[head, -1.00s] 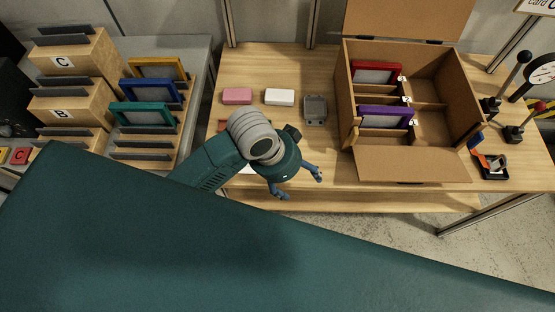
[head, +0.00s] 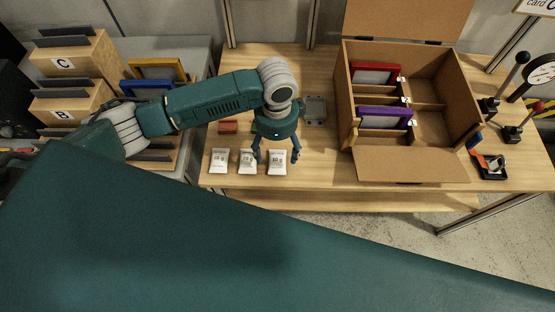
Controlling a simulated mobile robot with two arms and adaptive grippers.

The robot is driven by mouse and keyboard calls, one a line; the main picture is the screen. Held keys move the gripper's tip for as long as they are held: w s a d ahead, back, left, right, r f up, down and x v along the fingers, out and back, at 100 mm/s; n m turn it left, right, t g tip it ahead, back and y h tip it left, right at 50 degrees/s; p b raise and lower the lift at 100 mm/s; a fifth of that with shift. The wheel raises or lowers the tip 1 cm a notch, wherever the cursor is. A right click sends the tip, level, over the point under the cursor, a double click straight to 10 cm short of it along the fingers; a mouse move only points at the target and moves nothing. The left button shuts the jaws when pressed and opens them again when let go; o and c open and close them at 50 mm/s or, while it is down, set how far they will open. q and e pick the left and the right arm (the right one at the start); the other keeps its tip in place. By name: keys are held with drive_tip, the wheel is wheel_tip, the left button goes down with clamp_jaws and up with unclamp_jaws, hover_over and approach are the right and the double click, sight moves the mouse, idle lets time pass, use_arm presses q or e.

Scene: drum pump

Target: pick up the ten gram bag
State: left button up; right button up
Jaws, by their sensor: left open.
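Three small white bags lie in a row near the table's front edge: a left bag (head: 219,160), a middle bag (head: 247,161) and a right bag (head: 277,162). Their printed labels are too small to read, so I cannot tell which is the ten gram one. My left gripper (head: 277,160) points down with its fingers apart. In the picture its fingertips lie on either side of the right bag; whether they touch it I cannot tell. My right gripper is not in view.
A cardboard box (head: 420,165) with compartments and red and purple frames stands to the right. A grey tray (head: 315,110) lies beside my left gripper. A red block (head: 228,127) lies behind the bags. Stepped holders (head: 75,60) stand at the left.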

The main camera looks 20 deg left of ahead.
sight(277, 160)
use_arm(q)
drive_tip(key=shift+d+f+p, duration=0.15)
drive_tip(key=shift+f+p, duration=0.6)
drive_tip(key=shift+f, duration=2)
drive_tip(key=c, duration=1.2)
